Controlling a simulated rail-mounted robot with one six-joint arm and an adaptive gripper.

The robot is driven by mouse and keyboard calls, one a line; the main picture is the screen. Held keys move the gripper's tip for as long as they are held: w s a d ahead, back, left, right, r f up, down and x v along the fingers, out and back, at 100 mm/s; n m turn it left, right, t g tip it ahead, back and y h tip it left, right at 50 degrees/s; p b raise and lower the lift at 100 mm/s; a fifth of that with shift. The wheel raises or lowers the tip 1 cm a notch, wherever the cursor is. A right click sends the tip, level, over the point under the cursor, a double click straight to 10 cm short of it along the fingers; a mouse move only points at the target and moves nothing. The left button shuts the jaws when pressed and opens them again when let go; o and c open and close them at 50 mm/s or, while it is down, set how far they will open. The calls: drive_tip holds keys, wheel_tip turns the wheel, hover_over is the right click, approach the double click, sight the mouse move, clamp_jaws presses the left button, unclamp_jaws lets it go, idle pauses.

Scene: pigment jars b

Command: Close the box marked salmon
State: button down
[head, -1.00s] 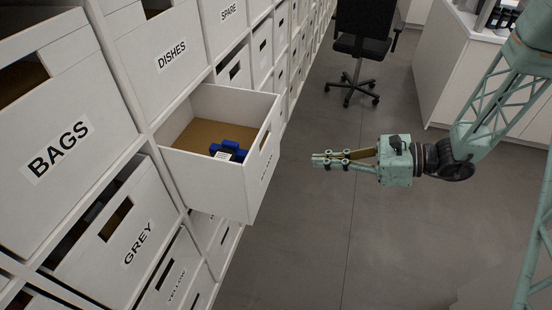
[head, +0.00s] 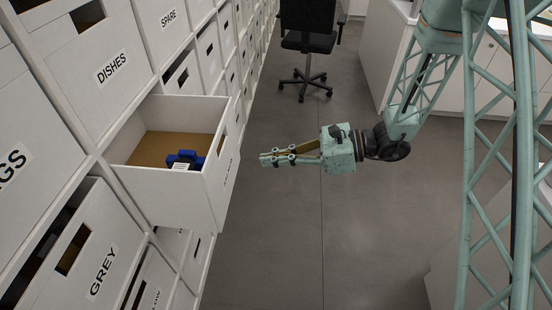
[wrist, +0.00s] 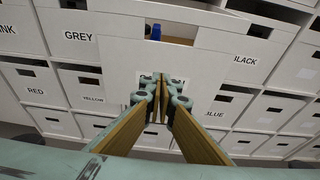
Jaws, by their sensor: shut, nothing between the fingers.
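One white box (head: 165,199) is pulled out of the shelf wall, below the one marked DISHES and beside GREY. In the head view its front label is too slanted to read. In the wrist view the pulled-out box (wrist: 122,62) has its label mostly hidden behind my fingers, so I cannot confirm the word salmon. A blue object (head: 186,160) with a white label lies inside on the brown bottom. My gripper (head: 265,159) is shut and empty, just out in front of the box's front panel and pointing at it. In the wrist view my gripper (wrist: 162,88) covers the label area.
Boxes marked BLACK (wrist: 243,60), BLUE (wrist: 243,142) and YELLOW (wrist: 92,99) surround the open one. An office chair (head: 306,40) stands up the aisle. The aisle floor (head: 275,230) is clear.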

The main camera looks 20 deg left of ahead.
drive_tip(key=b, duration=0.1)
approach(225, 163)
wheel_tip(225, 163, down, 2)
drive_tip(key=a, duration=0.2)
drive_tip(key=shift+s+a+b, duration=0.15)
drive_tip(key=shift+s+a, duration=0.1)
drive_tip(key=shift+a, duration=0.4)
drive_tip(key=shift+s+a+b, duration=0.15)
drive_tip(key=shift+s+a, duration=0.15)
drive_tip(key=shift+a, duration=0.35)
drive_tip(key=shift+s+a+b, duration=0.15)
drive_tip(key=shift+s+a, duration=0.1)
drive_tip(key=shift+a, duration=0.45)
